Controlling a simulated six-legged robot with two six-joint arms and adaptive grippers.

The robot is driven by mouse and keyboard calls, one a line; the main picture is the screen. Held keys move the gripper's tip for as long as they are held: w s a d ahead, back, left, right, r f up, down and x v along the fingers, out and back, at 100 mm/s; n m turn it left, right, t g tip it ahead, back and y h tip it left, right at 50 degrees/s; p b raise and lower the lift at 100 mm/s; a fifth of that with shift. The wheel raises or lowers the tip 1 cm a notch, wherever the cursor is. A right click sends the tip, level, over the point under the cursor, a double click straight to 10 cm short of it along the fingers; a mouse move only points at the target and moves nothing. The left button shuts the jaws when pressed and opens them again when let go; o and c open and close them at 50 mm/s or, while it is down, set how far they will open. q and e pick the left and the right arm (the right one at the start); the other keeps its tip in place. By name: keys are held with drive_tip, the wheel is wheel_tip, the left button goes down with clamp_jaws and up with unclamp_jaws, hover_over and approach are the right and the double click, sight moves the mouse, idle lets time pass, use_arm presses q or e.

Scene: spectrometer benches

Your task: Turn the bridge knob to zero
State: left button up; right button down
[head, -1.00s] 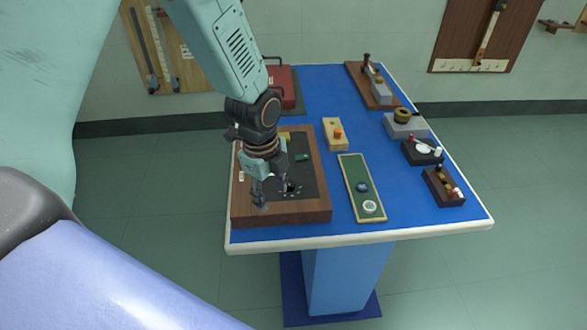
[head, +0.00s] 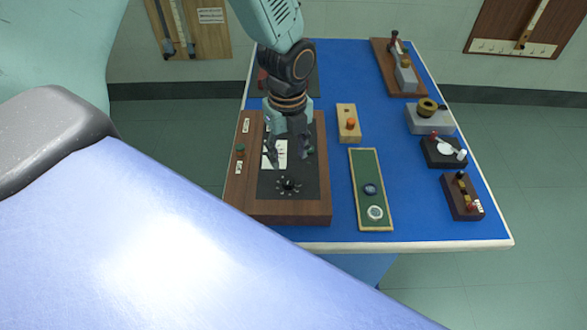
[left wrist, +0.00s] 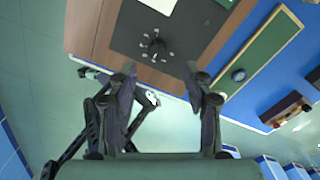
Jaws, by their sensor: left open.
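The bridge is a wooden box (head: 240,205) with a black top panel at the near left of the blue table. Its dark round knob (head: 288,186) sits near the panel's front, ringed by small pale marks. The knob also shows in the left wrist view (left wrist: 155,45), at the top centre. My left gripper (head: 291,155) is open and empty, pointing down above the panel, beyond the knob in the head view and apart from it. In the left wrist view its two fingers (left wrist: 160,76) stand apart below the knob. The knob's pointer is too small to read. My right gripper is not in view.
A green board (head: 366,160) with two round parts lies right of the bridge. A small wooden block with an orange knob (head: 350,123) stands behind it. Several instruments line the table's right side, including a dark block (head: 463,203). Blue table top is bare between them.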

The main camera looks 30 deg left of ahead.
sight(289, 180)
use_arm(q)
drive_tip(key=shift+s+d+f, duration=0.1)
drive_tip(key=shift+d+f, duration=0.15)
drive_tip(key=shift+f, duration=0.05)
drive_tip(key=f, duration=0.4)
drive_tip(key=a+f, duration=0.1)
drive_tip(key=f, duration=0.1)
drive_tip(key=shift+s+f, duration=0.15)
drive_tip(key=shift+s, duration=0.1)
drive_tip(key=shift+d+f+b, duration=0.2)
drive_tip(key=shift+f+b, duration=0.05)
drive_tip(key=shift+b, duration=0.05)
drive_tip(key=shift+d, duration=0.3)
drive_tip(key=shift+a, duration=0.2)
drive_tip(key=shift+a+f, duration=0.15)
drive_tip(key=shift+a, duration=0.05)
drive_tip(key=shift+c, duration=1.4)
drive_tip(key=shift+w+d, duration=0.1)
drive_tip(key=shift+d, duration=0.2)
drive_tip(key=c, duration=0.4)
clamp_jaws()
